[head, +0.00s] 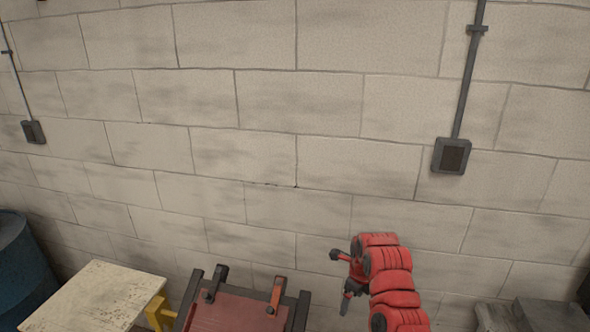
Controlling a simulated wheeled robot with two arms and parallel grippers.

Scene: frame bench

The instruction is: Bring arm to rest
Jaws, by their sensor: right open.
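My right arm is red and comes up from the bottom of the head view, right of centre. Its dark gripper (341,276) points left and down, with its two fingers apart. It is open and nothing shows between the fingers. It is in front of the block wall, to the right of the red and dark frame bench (238,308), and appears apart from it. Only the top of the bench shows; the rest is cut off by the lower edge. My left gripper is not in view.
A pale worn table top (98,298) with yellow legs stands at the lower left, beside a blue barrel (22,270). Grey boxes (545,315) sit at the lower right. The block wall (300,130) fills the back, with a conduit box (451,156) on it.

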